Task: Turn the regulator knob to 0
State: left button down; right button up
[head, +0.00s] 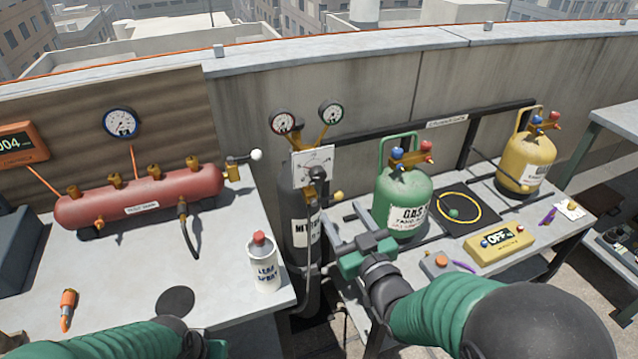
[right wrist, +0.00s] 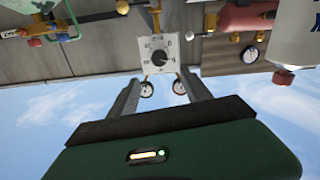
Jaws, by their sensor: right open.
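The regulator knob (head: 318,174) is a small black knob on a white dial plate (head: 304,160) with dark marks, mounted on the dark grey cylinder (head: 301,232). In the right wrist view, which is upside down, the knob (right wrist: 159,58) shows on its plate beyond the fingertips. Its setting is too small to read. My right gripper (head: 342,232) is open, empty and apart from the knob, below and right of it in the head view. In the right wrist view its fingers (right wrist: 161,77) flank the plate's line of sight. My left gripper is only partly visible at the bottom edge; its fingers are hidden.
A white spray can (head: 264,264) stands at the left table's right edge. A red manifold (head: 140,199) lies behind it. A green gas bottle (head: 404,190) and a yellow bottle (head: 525,162) stand on the right bench. Two gauges (head: 283,121) (head: 331,112) rise above the dial plate.

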aim_at(320, 178)
jog(key=x, duration=1.5)
jog(key=shift+f+b, duration=0.15)
jog(key=shift+b, duration=0.15)
jog(key=shift+s, duration=0.1)
grip_shut()
